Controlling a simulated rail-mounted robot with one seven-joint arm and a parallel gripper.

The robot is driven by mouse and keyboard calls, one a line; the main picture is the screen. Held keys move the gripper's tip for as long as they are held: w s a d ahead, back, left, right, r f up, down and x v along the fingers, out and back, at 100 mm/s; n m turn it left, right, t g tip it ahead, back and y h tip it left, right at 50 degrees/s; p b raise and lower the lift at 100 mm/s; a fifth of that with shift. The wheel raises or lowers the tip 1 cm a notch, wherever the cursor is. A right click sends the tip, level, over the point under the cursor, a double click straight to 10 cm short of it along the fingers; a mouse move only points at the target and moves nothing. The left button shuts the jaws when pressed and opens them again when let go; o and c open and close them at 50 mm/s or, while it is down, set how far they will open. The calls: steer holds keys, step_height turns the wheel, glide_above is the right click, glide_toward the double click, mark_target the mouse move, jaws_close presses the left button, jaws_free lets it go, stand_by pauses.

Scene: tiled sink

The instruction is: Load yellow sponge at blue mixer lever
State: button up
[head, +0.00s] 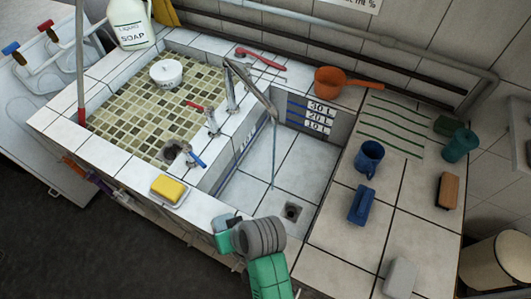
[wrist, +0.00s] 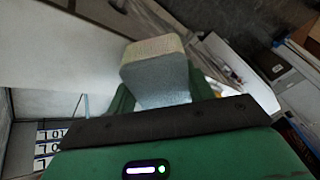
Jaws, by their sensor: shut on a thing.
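The blue mixer lever (head: 197,159) is on the tap at the left basin's inner edge, up and right of the sponge. My gripper (head: 225,226) is over the front rim, right of the dish and apart from it. In the wrist view my gripper (wrist: 162,92) is shut on a block (wrist: 155,75) with a cream layer and a pale blue-grey layer. In the head view the block is small and partly hidden.
A red lever (head: 195,106) sits on the same ledge, and a tall spout (head: 255,88) leans over the deep basin. A white tub (head: 166,73) stands in the left basin.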

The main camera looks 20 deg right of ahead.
steer(key=shift+s+d+f+p, duration=0.15)
steer(key=shift+s+f+p, duration=0.25)
steer(key=shift+s, duration=0.3)
steer(key=shift+s+p, duration=0.55)
steer(key=shift+s, duration=0.3)
steer(key=s+p, duration=0.1)
steer(key=s+a, duration=0.1)
steer(key=s, duration=0.1)
steer(key=s+a+p, duration=0.1)
steer(key=s, duration=0.1)
steer(key=shift+s+p, duration=0.25)
steer(key=shift+p, duration=0.1)
steer(key=shift+w+r, duration=0.1)
steer(key=s+a+r+p, duration=0.1)
steer(key=s+r+p, duration=0.3)
steer(key=s+p, duration=0.1)
steer(key=shift+a+p, duration=0.2)
steer(key=shift+p, duration=0.45)
steer(key=shift+w, duration=0.2)
stand_by(0.4)
